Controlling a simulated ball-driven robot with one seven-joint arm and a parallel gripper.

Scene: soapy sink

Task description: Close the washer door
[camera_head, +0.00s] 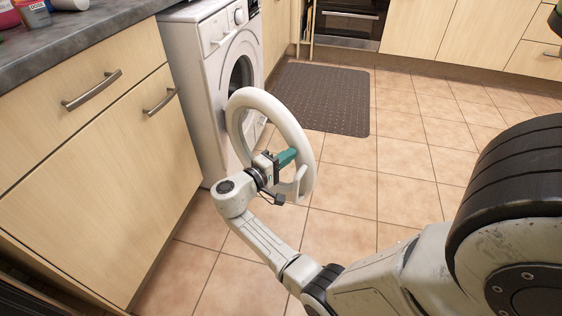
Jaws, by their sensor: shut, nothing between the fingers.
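The white washer (201,75) stands against the counter at the upper left, with its dark round drum opening (240,75) partly visible. Its white ring-shaped door (297,130) is open and stands out into the room, in front of the drum opening. My gripper (289,157), with teal fingers, is at the lower part of the door ring and overlaps it in the picture. The fingers are shut with nothing between them. I cannot tell whether they touch the door. The wrist hides part of the door's lower left side.
Wooden cabinets (95,180) with metal handles and a grey countertop (80,38) line the left. A dark mat (322,98) lies on the tiled floor beyond the door. An oven (345,22) and more cabinets stand at the back. The tiles (405,155) right of the door are clear.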

